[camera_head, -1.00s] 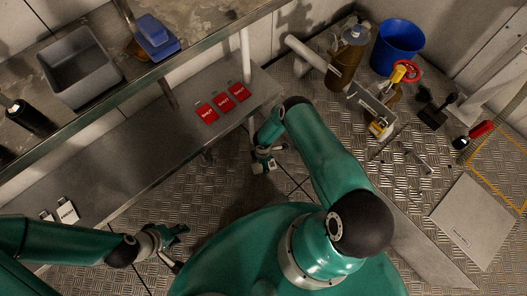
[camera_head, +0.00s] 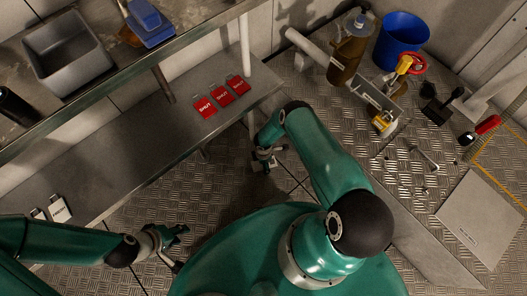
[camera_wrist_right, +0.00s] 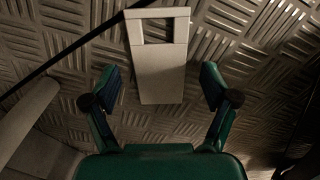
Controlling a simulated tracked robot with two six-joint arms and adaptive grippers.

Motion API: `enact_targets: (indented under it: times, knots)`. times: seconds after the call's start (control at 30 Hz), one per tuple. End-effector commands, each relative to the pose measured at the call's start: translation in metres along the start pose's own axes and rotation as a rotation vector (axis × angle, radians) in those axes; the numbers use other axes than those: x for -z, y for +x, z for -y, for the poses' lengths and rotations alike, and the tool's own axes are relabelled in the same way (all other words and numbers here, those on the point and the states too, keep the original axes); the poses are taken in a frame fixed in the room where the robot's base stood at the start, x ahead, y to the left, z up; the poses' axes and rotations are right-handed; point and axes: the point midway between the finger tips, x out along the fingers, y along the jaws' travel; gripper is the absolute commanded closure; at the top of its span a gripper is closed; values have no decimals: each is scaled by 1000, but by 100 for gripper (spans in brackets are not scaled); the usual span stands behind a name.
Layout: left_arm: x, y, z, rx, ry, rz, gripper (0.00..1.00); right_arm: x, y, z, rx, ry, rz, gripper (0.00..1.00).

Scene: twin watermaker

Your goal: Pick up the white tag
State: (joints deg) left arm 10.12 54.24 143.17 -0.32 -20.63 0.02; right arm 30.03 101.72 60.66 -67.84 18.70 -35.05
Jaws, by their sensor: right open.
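A pale tag with a square cut-out (camera_wrist_right: 161,75) lies over the tread-plate floor in the right wrist view, between my right gripper's spread fingers (camera_wrist_right: 160,92). Neither finger visibly touches it. In the head view my right gripper (camera_head: 268,158) is low over the floor by the shelf's end, with a small pale patch of the tag at it, mostly hidden. Two other white tags lie on the lower shelf at left, one larger in view (camera_head: 60,209) and one beside it (camera_head: 38,214). My left gripper (camera_head: 178,248) is open and empty, right of those tags.
Several red tags (camera_head: 221,95) lie on the lower shelf (camera_head: 150,150). A grey bin (camera_head: 68,55) and blue block (camera_head: 148,22) are on the upper shelf. A blue bucket (camera_head: 402,40), brown cylinder (camera_head: 349,50) and tools stand at upper right. A grey plate (camera_head: 480,225) lies at right.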

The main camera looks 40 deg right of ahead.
Motion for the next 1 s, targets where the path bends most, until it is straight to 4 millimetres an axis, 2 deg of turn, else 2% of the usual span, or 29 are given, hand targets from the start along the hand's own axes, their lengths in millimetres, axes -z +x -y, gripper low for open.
enact_targets:
  times: [0.47,0.8,1.0]
  knots:
    - [0,3,1,0,0,0,65,0,2,0,0,-1,0,15]
    - [0,3,1,0,0,0,65,1,2,0,0,-1,0,68]
    - [0,3,1,0,0,0,65,1,3,0,-1,-1,-1,68]
